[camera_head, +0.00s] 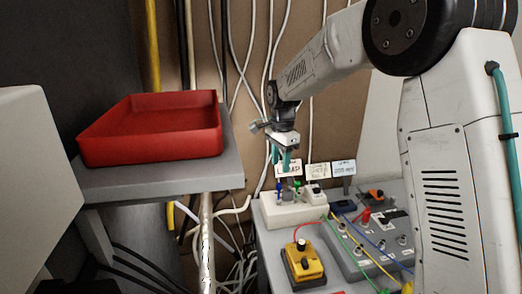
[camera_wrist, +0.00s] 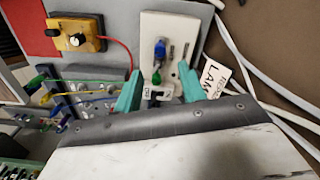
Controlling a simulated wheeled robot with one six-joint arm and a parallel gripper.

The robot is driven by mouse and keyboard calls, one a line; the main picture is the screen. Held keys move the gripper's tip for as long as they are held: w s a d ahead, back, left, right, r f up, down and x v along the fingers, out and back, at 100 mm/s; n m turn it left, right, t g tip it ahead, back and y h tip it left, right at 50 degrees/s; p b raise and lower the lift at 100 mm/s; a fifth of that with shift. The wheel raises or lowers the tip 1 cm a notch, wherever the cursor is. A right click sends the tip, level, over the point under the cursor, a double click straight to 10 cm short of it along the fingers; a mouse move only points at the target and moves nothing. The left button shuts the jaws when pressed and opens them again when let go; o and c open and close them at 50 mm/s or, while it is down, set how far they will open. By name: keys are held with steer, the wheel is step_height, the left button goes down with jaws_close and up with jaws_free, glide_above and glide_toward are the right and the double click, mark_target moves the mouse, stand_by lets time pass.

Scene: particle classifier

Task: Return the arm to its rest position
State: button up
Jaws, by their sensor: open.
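My gripper (camera_head: 286,158) has teal fingers and hangs pointing down at the end of my white arm, above a pale block (camera_head: 290,210). In the wrist view my gripper (camera_wrist: 158,88) has its two teal fingers spread apart, with nothing held between them. The pale block also shows in the wrist view (camera_wrist: 150,27), beyond the fingertips. It carries a blue part (camera_wrist: 160,48), a green part (camera_wrist: 156,78) and metal pins. The arm reaches from the right side of the head view towards the middle.
A red tray (camera_head: 150,150) sits on a grey shelf (camera_head: 170,180) at left. A yellow box (camera_head: 304,264) with a knob and a grey panel (camera_head: 365,240) with coloured wires stand right of centre. Small label cards (camera_head: 318,170) stand behind the block. White cables (camera_head: 234,70) hang along the wall.

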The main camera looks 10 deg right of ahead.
steer(key=shift+s+n, duration=0.15)
steer(key=shift+n, duration=0.35)
steer(key=s+d+r+n, duration=0.2)
steer(key=s+n, duration=0.2)
steer(key=s, duration=1)
steer(key=s+d+r+n, duration=0.2)
steer(key=s+r+n, duration=0.1)
steer(key=s, duration=1)
steer(key=s+d+r+n+t, duration=0.1)
steer(key=s+n, duration=0.5)
steer(key=s, duration=0.8)
steer(key=shift+s+d+r, duration=0.3)
steer(key=shift+d+r, duration=0.25)
steer(key=shift+r, duration=0.15)
steer(key=shift+c, duration=0.5)
